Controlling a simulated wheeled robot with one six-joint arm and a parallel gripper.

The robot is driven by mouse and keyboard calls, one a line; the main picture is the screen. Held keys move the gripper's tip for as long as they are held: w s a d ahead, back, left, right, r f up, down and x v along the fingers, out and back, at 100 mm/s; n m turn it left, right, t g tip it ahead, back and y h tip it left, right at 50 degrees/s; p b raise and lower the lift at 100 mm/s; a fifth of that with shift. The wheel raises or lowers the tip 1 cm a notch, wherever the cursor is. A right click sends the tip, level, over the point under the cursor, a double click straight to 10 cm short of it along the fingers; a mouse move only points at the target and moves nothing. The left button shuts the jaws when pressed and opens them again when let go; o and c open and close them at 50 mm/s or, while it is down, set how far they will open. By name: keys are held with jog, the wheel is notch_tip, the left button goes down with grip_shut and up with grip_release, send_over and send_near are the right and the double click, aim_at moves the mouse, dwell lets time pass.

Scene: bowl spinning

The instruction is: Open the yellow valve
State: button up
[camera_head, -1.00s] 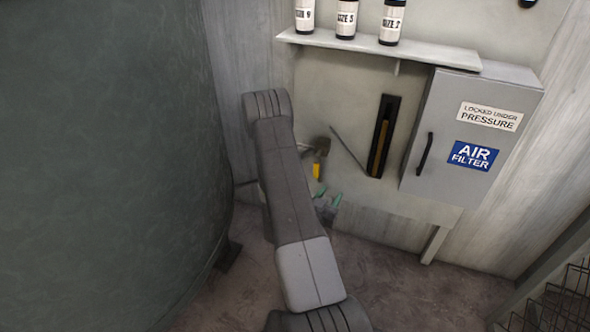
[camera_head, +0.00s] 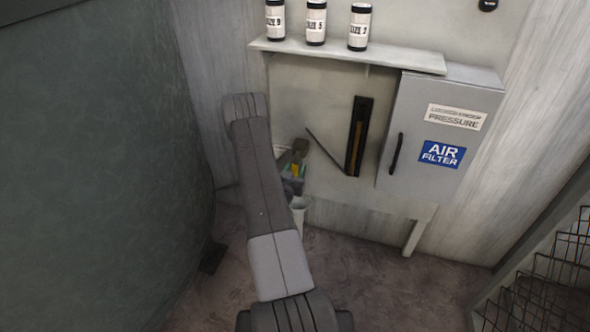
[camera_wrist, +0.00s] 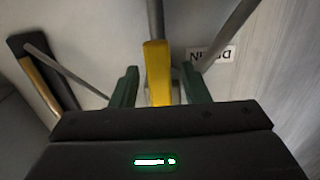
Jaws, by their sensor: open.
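The yellow valve handle (camera_wrist: 158,70) stands in the middle of the wrist view, joined to a grey pipe above it. My gripper (camera_wrist: 160,84) has its two green fingers apart, one on each side of the handle, with gaps showing between them and it. I cannot tell how deep the handle reaches between the fingers. In the head view a small yellow part of the valve (camera_head: 295,169) shows beside my arm, close to the gripper. My arm hides much of that area.
A white label (camera_wrist: 213,57) is on the wall behind the right finger. A dark slot with a yellow-brown strip (camera_head: 357,140) and a grey air filter cabinet (camera_head: 415,130) are to the right. A shelf with bottles (camera_head: 345,54) is above. A large green tank (camera_head: 90,160) fills the left.

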grip_shut()
jog(key=shift+d, duration=0.1)
dwell(0.3)
jog(key=s+d+r+n+b, duration=0.1)
jog(key=d+r+n+b, duration=0.4)
jog(key=n, duration=1.3)
jog(key=shift+s+r+b, duration=0.2)
jog(key=shift+s+b, duration=0.1)
jog(key=shift+b, duration=0.2)
jog(key=shift+a, duration=0.1)
